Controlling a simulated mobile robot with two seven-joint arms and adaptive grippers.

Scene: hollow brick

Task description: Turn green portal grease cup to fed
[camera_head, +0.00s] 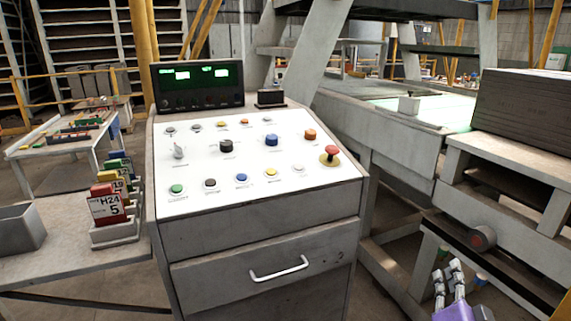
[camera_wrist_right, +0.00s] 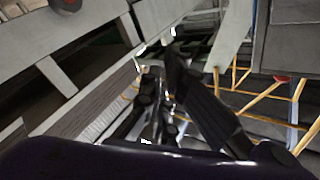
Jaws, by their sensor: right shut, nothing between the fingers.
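My right gripper (camera_head: 449,272) is low at the right edge of the lower head view, beside the grey machine frame. It is shut and empty, with its fingers pointing up and away. In the right wrist view its dark fingers (camera_wrist_right: 165,85) fill the middle. A small green piece (camera_head: 437,276) shows just left of the fingers and is partly covered by them. It may be the green grease cup, but its setting cannot be read. I cannot tell whether the fingers touch it. My left gripper is not in view.
A small blue and orange piece (camera_head: 481,280) is right of the gripper. A dark round fitting with a red face (camera_head: 482,238) sits on the frame above. The control console (camera_head: 262,250) with buttons stands in the middle. A dark stack (camera_head: 525,100) lies on the right bench.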

